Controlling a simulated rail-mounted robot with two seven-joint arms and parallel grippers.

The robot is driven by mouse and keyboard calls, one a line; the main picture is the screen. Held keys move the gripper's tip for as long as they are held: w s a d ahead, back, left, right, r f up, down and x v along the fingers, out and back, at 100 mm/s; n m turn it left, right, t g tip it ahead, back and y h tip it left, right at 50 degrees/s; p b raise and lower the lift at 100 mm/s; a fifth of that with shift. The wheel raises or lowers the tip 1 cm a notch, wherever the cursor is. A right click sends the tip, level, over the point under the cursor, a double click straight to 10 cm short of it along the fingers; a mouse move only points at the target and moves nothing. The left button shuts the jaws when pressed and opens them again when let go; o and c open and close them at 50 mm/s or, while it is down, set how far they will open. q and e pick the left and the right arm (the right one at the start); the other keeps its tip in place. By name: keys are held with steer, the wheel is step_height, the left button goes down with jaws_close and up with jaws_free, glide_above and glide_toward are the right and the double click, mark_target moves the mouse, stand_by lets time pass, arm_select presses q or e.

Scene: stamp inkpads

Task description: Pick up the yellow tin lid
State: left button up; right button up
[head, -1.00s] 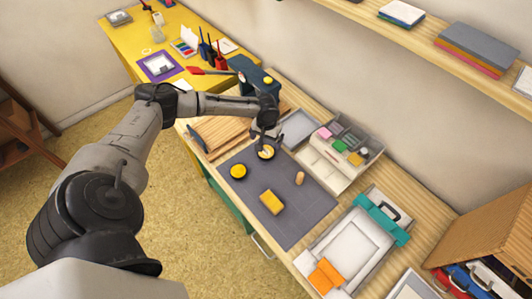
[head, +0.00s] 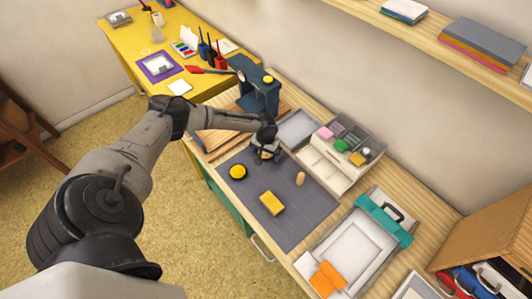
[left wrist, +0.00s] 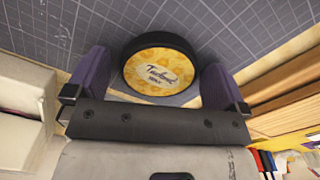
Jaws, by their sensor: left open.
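The tin lid (left wrist: 160,64), round with a black rim and a yellow-cream label with dark lettering, lies on the grey gridded mat in the left wrist view. My left gripper (left wrist: 156,60) is open, with one purple-grey finger on each side of the lid; contact cannot be told. In the head view my left gripper (head: 266,152) is low over the far part of the mat and hides most of the lid. A round yellow pad with a dark edge (head: 238,172) lies nearby on the mat. My right gripper is not in view.
The grey mat (head: 290,226) also holds a yellow block (head: 272,203) and a small wooden piece (head: 300,178). A white organizer (head: 330,163) and a grey tray (head: 299,128) stand behind. A dark blue press (head: 259,92) stands beyond my arm.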

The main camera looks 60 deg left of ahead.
arm_select(q)
steer(key=c, duration=0.8)
steer(key=shift+r, duration=0.15)
steer(key=shift+c, duration=0.2)
